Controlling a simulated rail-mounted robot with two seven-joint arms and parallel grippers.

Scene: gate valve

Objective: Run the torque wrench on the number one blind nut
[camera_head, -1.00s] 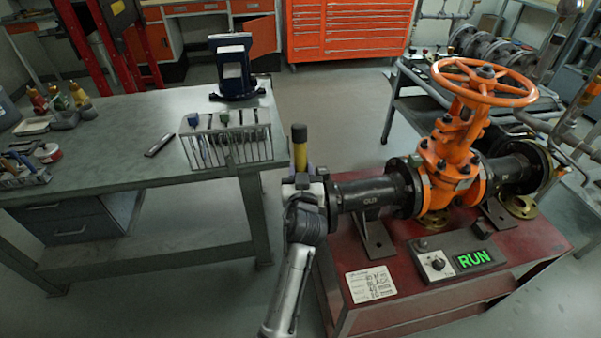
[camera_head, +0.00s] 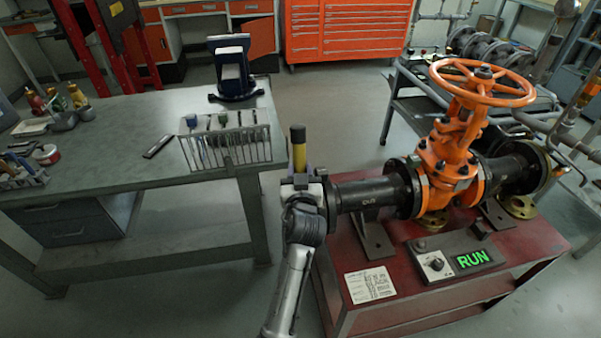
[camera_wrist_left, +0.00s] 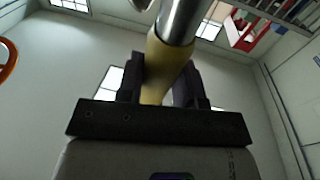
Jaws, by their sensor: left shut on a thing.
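My left gripper (camera_head: 302,173) is shut on the torque wrench (camera_head: 298,150), which stands roughly upright with a yellow grip and a black end on top. In the left wrist view the dark fingers (camera_wrist_left: 160,88) clamp the yellow grip, and the wrench's metal shaft (camera_wrist_left: 180,20) runs out past them. The gripper and wrench are beside the black end flange (camera_head: 333,205) at the left end of the pipe. My arm hides part of this flange; its nuts and the wrench's working end cannot be made out. My right gripper is not in view.
The orange gate valve (camera_head: 455,150) and a control box with a green RUN display (camera_head: 473,258) are on the red bench (camera_head: 420,300). A white label card (camera_head: 371,285) lies there. The grey workbench (camera_head: 110,125) at left holds a tool rack (camera_head: 225,150) and a blue vise (camera_head: 235,75).

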